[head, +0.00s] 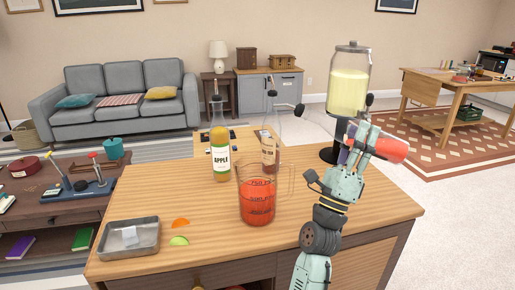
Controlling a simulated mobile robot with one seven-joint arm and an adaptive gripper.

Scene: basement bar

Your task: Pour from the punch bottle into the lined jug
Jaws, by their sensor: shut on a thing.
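The lined jug (257,207) is clear with dark measuring marks and stands upright on the wooden counter. Red liquid fills much of it, and its handle is on the right. My gripper (367,143) is right of the jug and above the counter's right part. It is shut on a red bottle (392,149), which I take to be the punch bottle. The bottle lies tipped close to level, with its red end to the right. No stream shows between bottle and jug.
An apple bottle (221,157) and a second labelled bottle (269,151) stand behind the jug. A drink dispenser (349,84) stands behind my gripper. A metal tray (130,239), an orange slice (181,222) and a green slice (179,241) lie left. The counter's front right (385,212) is clear.

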